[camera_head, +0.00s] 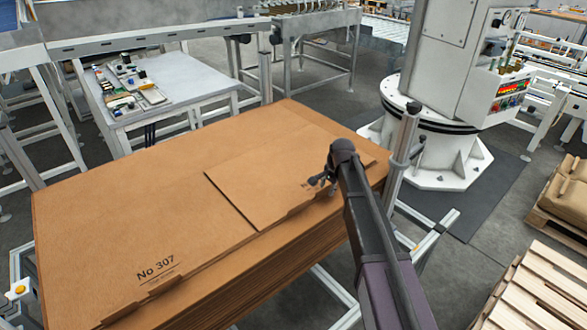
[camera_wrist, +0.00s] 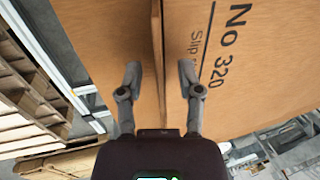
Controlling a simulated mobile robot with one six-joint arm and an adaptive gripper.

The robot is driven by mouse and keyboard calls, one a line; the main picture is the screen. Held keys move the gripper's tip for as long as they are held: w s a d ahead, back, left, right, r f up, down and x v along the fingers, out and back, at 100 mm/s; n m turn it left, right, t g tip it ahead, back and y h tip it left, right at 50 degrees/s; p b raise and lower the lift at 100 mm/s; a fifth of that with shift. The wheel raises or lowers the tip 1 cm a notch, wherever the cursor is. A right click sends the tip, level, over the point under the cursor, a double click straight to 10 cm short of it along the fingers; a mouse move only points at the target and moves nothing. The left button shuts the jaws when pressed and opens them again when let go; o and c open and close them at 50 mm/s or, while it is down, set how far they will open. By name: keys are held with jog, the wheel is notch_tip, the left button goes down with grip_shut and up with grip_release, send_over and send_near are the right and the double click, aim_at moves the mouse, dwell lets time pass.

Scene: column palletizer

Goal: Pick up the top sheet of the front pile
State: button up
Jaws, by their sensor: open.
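A wide pile of brown slip sheets (camera_head: 120,215) fills the middle of the head view, with "No 307" printed near its front edge. A smaller brown sheet (camera_head: 265,165) lies flat on top at its right part. My gripper (camera_head: 320,181) is at the front edge of this smaller sheet and hides most of its print. In the wrist view my gripper (camera_wrist: 160,72) is open, one finger on each side of a thin brown edge. The sheet marked "No 320" (camera_wrist: 245,65) lies on the right of that edge. I cannot tell whether the fingers touch it.
A metal frame (camera_head: 395,165) with an upright post stands at the pile's right corner. A white machine column (camera_head: 435,140) is behind it. A grey table (camera_head: 170,80) with small items stands behind the pile. Wooden pallets (camera_head: 545,290) lie at lower right.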

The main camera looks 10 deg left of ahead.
dwell(0.3)
grip_shut()
jog(key=shift+r, duration=0.2)
